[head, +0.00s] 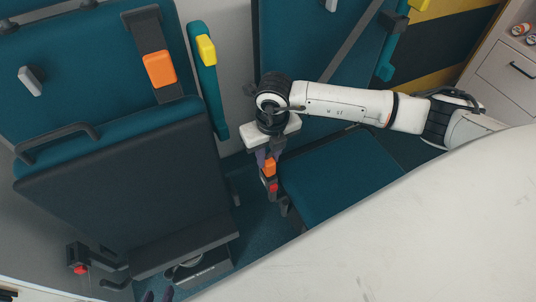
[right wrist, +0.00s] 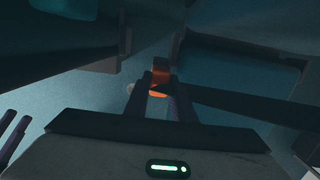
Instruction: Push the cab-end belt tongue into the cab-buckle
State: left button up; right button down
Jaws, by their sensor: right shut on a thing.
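My right gripper (head: 268,158) is shut on an orange belt tongue (head: 269,168), held pointing down beside the folded-down teal seat. The tongue also shows between the fingers in the right wrist view (right wrist: 160,76). Directly below it in the head view is a dark buckle (head: 271,181) with a red button. Tongue and buckle look very close or touching; I cannot tell whether the tongue is inside the slot.
A second orange tongue (head: 160,69) hangs on the left seat's strap. Another buckle (head: 78,268) with a red button is at lower left. The teal seat cushion (head: 335,178) lies right of the held tongue. A large white surface (head: 400,240) fills the lower right.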

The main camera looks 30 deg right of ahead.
jog(key=shift+f, duration=0.2)
jog(key=c, duration=1.4)
grip_release()
jog(key=shift+r, duration=0.1)
notch_tip(320, 180, up, 10)
jog(key=s+p, duration=0.1)
jog(key=shift+r, duration=0.15)
jog(key=shift+s, duration=0.1)
jog(key=shift+c, duration=0.6)
